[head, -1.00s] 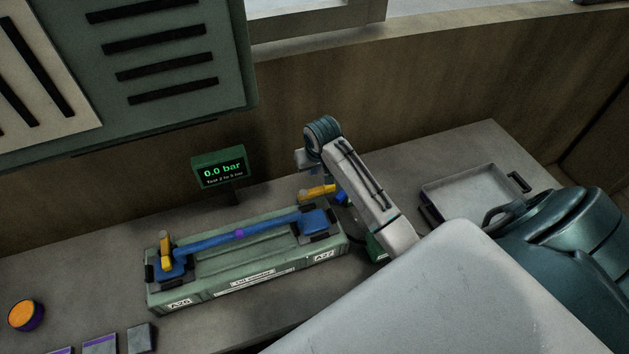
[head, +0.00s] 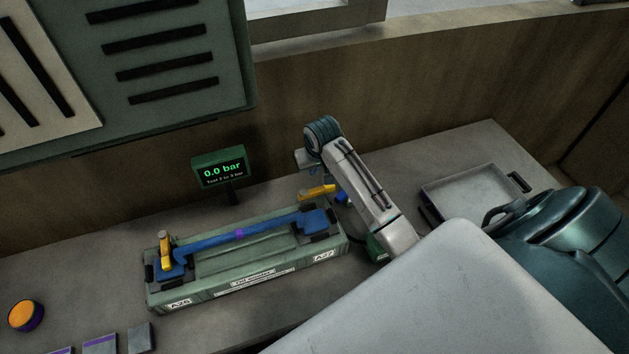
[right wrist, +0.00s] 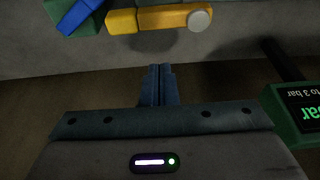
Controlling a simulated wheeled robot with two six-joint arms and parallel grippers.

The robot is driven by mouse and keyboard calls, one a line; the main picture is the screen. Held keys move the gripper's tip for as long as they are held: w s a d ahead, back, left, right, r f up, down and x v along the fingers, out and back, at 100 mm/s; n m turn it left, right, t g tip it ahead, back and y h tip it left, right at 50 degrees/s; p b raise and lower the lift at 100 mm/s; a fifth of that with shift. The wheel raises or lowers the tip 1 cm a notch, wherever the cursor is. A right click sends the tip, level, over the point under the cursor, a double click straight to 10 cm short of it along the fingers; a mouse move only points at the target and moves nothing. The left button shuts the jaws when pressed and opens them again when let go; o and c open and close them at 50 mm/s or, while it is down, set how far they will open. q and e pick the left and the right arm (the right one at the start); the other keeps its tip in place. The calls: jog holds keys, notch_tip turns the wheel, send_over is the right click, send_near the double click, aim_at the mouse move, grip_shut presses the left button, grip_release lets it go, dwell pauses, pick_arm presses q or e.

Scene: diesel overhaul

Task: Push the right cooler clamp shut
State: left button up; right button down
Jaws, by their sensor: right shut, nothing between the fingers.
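The right cooler clamp's yellow lever (head: 317,192) lies roughly flat behind the right end of the green cooler (head: 250,277). In the right wrist view the lever (right wrist: 160,18) runs sideways at the top, with a round pale tip on its right and a blue part at its left. My right gripper (right wrist: 158,72) is shut and empty, its fingertips pointing towards the lever with a gap visible in the picture. In the head view its fingers are mostly hidden behind my wrist. The left clamp's yellow lever (head: 165,246) stands upright. My left gripper is not in view.
A blue bar (head: 215,241) lies along the cooler's top. A pressure display (head: 222,170) reading 0.0 bar stands behind the cooler. A grey tray (head: 470,190) is at the right. An orange-topped round object (head: 24,314) sits at the far left. The wall is close behind the bench.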

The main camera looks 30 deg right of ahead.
aim_at(319, 188)
jog(key=shift+f, duration=0.1)
dwell(0.6)
jog(key=shift+f+b, duration=1.4)
jog(key=shift+f, duration=3)
jog(key=shift+r, duration=0.15)
jog(key=shift+r+p, duration=0.15)
jog(key=shift+p, duration=0.55)
jog(key=shift+s+d+p, duration=0.1)
jog(key=shift+s+p, duration=0.85)
jog(key=shift+p, duration=0.1)
